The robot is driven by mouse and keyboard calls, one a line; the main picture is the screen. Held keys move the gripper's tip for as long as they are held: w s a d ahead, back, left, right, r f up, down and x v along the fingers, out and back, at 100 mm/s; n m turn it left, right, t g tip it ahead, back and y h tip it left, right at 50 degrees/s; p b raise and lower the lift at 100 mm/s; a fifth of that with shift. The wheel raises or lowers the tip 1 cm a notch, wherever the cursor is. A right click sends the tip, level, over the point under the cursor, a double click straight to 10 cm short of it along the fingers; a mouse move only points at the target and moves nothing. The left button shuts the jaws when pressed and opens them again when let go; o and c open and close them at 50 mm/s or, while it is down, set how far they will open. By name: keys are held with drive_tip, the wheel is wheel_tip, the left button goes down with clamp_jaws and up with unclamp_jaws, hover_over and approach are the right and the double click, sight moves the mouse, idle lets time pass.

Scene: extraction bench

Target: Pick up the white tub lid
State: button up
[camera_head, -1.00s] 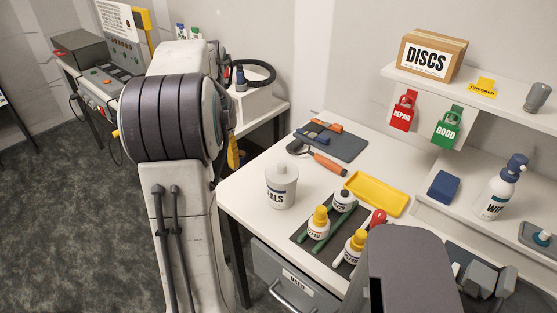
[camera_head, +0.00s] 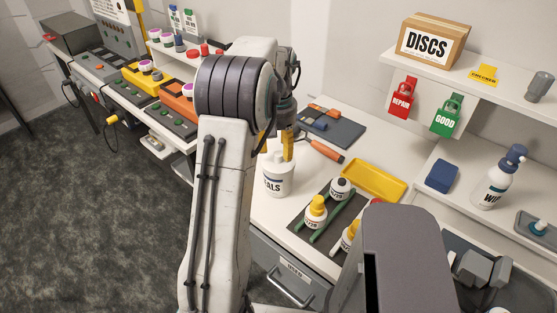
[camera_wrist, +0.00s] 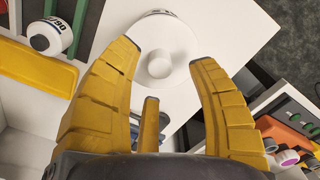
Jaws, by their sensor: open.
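The white tub (camera_head: 279,181), with part of a dark label showing, stands upright on the white bench near its left edge. Its round white lid (camera_wrist: 160,40) with a raised knob is on top, seen from above in the wrist view. My gripper (camera_wrist: 165,58) is open and empty, its yellow fingers to either side of the knob in that view. In the head view my yellow fingers (camera_head: 288,145) are just over the tub and hide part of the lid. I cannot tell whether they touch it.
A dark rack (camera_head: 324,235) with white bottles stands in front right of the tub. A yellow tray (camera_head: 374,181), an orange-handled tool (camera_head: 323,151) and a dark mat (camera_head: 335,128) lie behind and to the right. A side bench (camera_head: 172,138) with orange and yellow devices is at left.

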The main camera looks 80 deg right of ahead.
drive_tip(key=shift+f, duration=1.3)
drive_tip(key=c, duration=1.1)
